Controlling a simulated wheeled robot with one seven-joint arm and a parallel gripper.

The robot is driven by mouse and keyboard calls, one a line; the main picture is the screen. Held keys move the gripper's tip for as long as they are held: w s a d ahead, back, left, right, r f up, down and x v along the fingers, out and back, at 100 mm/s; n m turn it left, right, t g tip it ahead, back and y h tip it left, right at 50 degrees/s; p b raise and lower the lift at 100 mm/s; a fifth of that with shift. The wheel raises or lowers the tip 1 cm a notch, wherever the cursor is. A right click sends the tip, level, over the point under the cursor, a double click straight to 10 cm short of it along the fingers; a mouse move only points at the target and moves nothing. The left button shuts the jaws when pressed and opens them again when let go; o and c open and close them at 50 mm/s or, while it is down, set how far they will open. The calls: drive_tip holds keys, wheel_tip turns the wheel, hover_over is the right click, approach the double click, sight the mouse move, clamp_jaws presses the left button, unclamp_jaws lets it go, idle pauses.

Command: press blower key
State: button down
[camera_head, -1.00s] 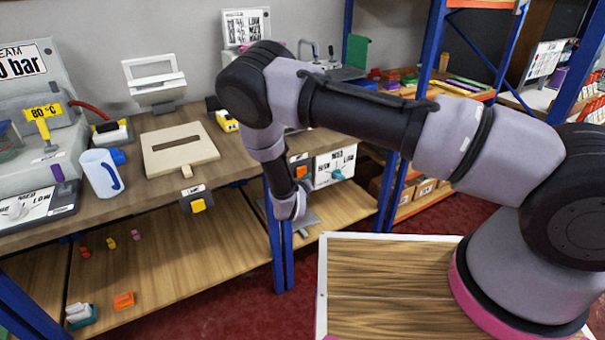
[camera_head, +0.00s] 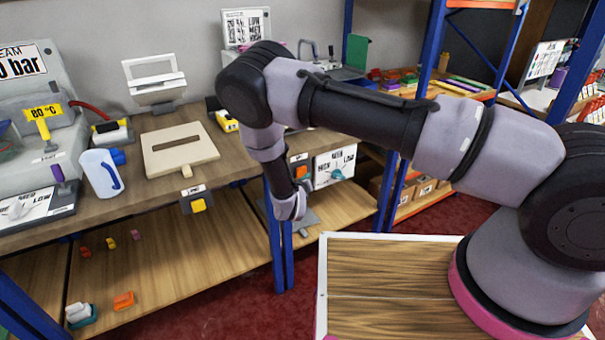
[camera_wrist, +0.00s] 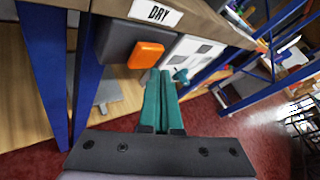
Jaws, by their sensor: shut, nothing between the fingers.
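An orange key (camera_wrist: 146,55) on a dark box sits under a DRY label (camera_wrist: 156,12) at the bench edge in the wrist view. The head view shows the orange key (camera_head: 302,172) just right of my forearm. My gripper (camera_wrist: 160,74) is shut and empty, its teal fingers side by side. In the wrist view the fingertips appear just below and right of the orange key; I see no clear contact. In the head view the fingers are hidden or too small to make out. A second, yellow key (camera_head: 199,205) hangs at the bench edge further left.
A white dial panel with a teal knob (camera_head: 337,174) is right of the orange key. Blue rack posts (camera_head: 280,230) stand below it. The bench holds a white jug (camera_head: 100,174) and a beige slotted board (camera_head: 180,148). A wooden-topped surface (camera_head: 385,285) lies in front.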

drive_tip(key=shift+w, duration=0.1)
drive_tip(key=shift+w+a, duration=0.25)
idle(0.3)
drive_tip(key=shift+w+a, duration=0.25)
drive_tip(key=shift+w, duration=0.2)
idle(0.7)
drive_tip(key=shift+s, duration=0.1)
drive_tip(key=shift+s+d, duration=0.5)
drive_tip(key=shift+s, duration=0.2)
drive_tip(key=shift+s+d, duration=0.7)
drive_tip(key=shift+s, duration=0.35)
drive_tip(key=shift+s+d, duration=0.7)
drive_tip(key=shift+s, duration=0.3)
